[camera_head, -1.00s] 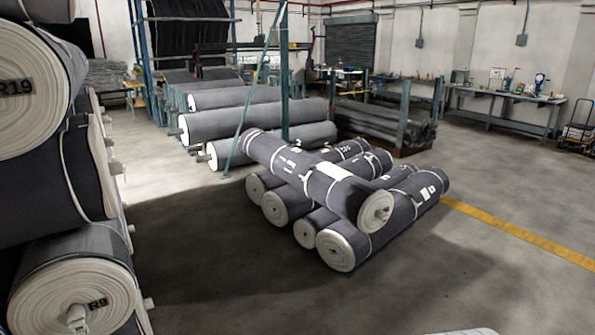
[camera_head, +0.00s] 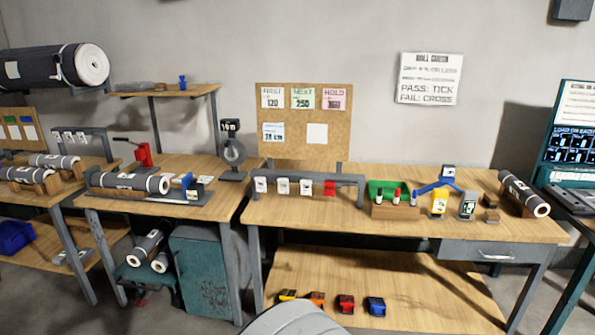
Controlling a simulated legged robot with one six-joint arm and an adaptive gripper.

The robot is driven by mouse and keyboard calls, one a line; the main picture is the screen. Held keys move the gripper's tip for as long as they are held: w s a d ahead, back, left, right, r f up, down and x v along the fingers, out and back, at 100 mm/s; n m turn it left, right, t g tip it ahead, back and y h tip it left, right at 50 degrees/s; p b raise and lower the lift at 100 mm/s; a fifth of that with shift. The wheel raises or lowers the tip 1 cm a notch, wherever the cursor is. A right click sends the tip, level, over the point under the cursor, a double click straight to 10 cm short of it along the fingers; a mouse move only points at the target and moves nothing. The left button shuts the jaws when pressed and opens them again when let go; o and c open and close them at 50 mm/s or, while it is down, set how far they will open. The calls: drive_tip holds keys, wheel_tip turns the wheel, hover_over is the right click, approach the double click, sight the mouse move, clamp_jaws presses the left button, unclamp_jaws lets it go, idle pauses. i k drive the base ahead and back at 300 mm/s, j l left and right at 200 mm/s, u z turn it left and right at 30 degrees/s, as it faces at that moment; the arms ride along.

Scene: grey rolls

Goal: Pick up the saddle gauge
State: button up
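A blue splayed-leg piece with a small box and pale face on top (camera_head: 447,174) stands toward the right of the near workbench. Its shape fits a saddle gauge, but I cannot read any label on it. A yellow device (camera_head: 439,203) and a grey handheld device (camera_head: 467,206) stand just in front of it. My gripper is not in view. A smooth grey curved part at the bottom edge seems to be my own body.
The workbench (camera_head: 340,225) has a bare front strip. A green bin (camera_head: 384,189) is left of the blue piece, and a small grey roll (camera_head: 524,194) lies to its right. A hook rail (camera_head: 307,178) stands left. Several coloured blocks sit on the lower shelf (camera_head: 400,302).

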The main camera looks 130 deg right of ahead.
sight(446, 176)
drive_tip(key=z, duration=5.5)
drive_tip(key=i+l+u, duration=0.3)
drive_tip(key=i+l, duration=0.4)
drive_tip(key=i, duration=0.4)
drive_tip(key=i+l+u, duration=0.3)
drive_tip(key=i+l, duration=0.65)
drive_tip(key=i+l+u, duration=0.25)
drive_tip(key=i+l, duration=0.75)
drive_tip(key=l, duration=0.15)
